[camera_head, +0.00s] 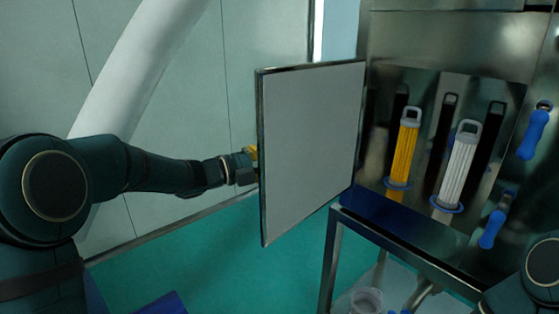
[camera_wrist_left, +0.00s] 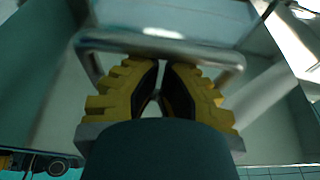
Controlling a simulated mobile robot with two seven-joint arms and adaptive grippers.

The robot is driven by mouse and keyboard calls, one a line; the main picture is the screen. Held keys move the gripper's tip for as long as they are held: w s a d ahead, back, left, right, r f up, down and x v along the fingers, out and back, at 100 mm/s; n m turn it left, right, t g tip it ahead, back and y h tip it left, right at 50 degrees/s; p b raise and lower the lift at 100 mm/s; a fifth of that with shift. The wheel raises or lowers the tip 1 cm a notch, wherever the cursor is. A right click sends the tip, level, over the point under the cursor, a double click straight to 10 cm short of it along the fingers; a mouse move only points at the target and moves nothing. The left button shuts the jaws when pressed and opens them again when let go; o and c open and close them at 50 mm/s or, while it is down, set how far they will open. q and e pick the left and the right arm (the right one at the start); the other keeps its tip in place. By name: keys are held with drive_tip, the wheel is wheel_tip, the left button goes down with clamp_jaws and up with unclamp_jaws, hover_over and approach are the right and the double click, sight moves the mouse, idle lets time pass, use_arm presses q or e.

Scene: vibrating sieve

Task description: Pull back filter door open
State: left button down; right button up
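The filter door (camera_head: 312,140) is a pale grey panel with a dark metal frame. It stands swung out from the steel cabinet (camera_head: 455,40), with its edge on the cabinet side at the right. My left gripper (camera_head: 250,154) is at the door's far left edge, partly hidden behind it. In the left wrist view, its yellow fingers (camera_wrist_left: 162,68) are drawn together at the tips, with a metal handle bar (camera_wrist_left: 160,45) running across just beyond them. I cannot tell whether they touch the bar. My right gripper is out of view.
The opened cabinet holds a yellow filter (camera_head: 404,150) and a white filter (camera_head: 457,168), both with blue bases. Blue handles (camera_head: 534,132) are at the right. A steel stand frame (camera_head: 400,240) is below. Green floor (camera_head: 215,255) is clear left of the door.

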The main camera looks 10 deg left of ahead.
use_arm(q)
drive_tip(key=shift+w+a+m+g+h, duration=0.3)
drive_tip(key=shift+w+a+g, duration=0.15)
drive_tip(key=shift+a, duration=0.1)
idle(0.4)
